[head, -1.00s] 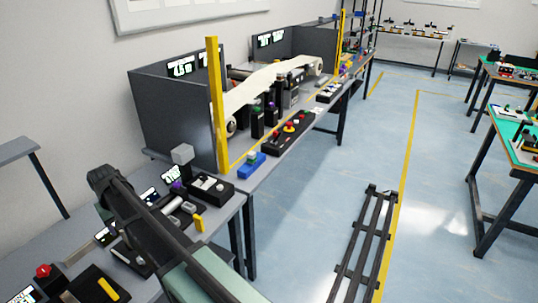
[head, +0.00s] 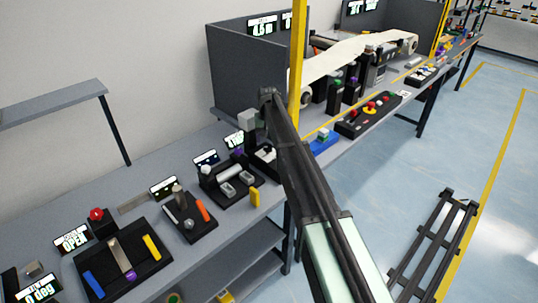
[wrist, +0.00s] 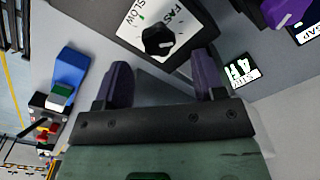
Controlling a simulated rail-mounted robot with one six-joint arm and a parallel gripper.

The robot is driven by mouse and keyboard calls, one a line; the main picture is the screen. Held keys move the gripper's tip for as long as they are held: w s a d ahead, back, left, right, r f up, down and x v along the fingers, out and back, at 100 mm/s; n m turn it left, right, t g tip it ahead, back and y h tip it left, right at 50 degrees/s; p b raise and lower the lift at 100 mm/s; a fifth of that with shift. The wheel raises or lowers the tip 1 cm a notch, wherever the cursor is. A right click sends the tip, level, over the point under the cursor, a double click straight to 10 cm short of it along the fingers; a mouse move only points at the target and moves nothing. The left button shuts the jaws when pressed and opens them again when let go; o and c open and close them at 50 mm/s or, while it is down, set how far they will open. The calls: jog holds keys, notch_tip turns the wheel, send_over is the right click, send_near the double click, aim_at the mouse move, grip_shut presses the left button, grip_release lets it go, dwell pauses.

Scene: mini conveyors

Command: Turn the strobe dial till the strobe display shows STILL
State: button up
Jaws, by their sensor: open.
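A white dial plate marked SLOW and FAST (wrist: 135,22), with a black knob (wrist: 158,41), lies just ahead of my gripper (wrist: 161,66) in the wrist view. A small green mark shows on the plate. My gripper is open, its two purple fingers spread apart. The knob is beyond the fingertips, roughly between them, with nothing gripped. A small display (wrist: 240,71) with sideways white characters sits to the right; I cannot read it surely. In the head view, the white-faced panel (head: 264,154) is partly hidden by my arm, and my fingers cannot be seen.
A purple part (wrist: 287,10) and a display marked GAP (wrist: 306,30) are at upper right. A blue box with a green button (wrist: 62,88) stands left. A yellow post (head: 298,70) and a grey block (head: 249,121) stand close to my arm. Other control panels line the bench.

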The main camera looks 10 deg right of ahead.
aim_at(268, 146)
notch_tip(268, 146, down, 4)
jog(key=shift+b, duration=1.1)
jog(key=shift+r, duration=0.1)
jog(key=c, duration=0.9)
jog(key=shift+c, duration=0.2)
